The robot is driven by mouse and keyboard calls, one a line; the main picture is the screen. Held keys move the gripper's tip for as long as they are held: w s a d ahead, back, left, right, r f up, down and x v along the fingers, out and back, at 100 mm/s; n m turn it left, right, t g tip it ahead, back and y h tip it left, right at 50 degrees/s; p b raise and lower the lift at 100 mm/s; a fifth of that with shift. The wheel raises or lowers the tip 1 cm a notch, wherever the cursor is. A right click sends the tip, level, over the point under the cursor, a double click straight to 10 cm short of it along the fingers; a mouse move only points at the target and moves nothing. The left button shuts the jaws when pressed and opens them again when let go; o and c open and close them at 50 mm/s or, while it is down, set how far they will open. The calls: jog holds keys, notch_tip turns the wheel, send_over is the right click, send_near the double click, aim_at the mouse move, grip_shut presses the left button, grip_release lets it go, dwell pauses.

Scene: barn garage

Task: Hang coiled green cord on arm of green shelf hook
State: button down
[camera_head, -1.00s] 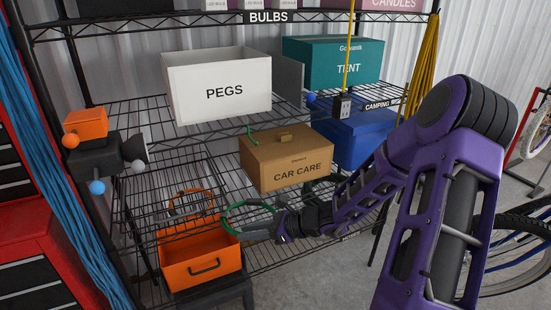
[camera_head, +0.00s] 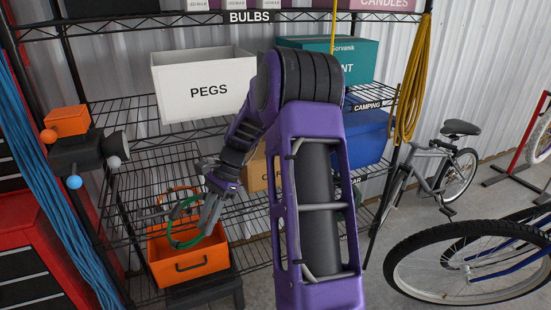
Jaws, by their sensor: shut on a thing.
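The coiled green cord (camera_head: 169,228) is a thin ring in front of the lower wire shelf, over the orange bin. My gripper (camera_head: 205,212) is shut on the cord's right side, with its fingers pointing down. The coil hangs upright, and its lower part overlaps the bin's opening in the picture. I cannot tell whether it touches the bin. I cannot make out the green shelf hook now; my arm covers the middle of the shelf.
The orange bin (camera_head: 190,266) stands below the coil. A white PEGS box (camera_head: 205,86) is on the shelf above, and a CAR CARE box (camera_head: 257,173) is partly behind my arm. A blue box (camera_head: 368,137) and bikes (camera_head: 470,255) are at right. Blue cords hang at left.

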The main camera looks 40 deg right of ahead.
jog(key=s+d+r+n+t+h, duration=0.1)
jog(key=d+r+n+h, duration=0.3)
jog(key=d, duration=0.6)
jog(key=s+d+r+n+t+h, duration=0.1)
jog(key=d+r+n+t+h, duration=0.2)
jog(key=d+r+n, duration=0.5)
jog(key=shift+d+r+n+h, duration=0.35)
jog(key=shift+d+n+h, duration=0.25)
jog(key=shift+d+n, duration=0.5)
jog(key=shift+a, duration=0.15)
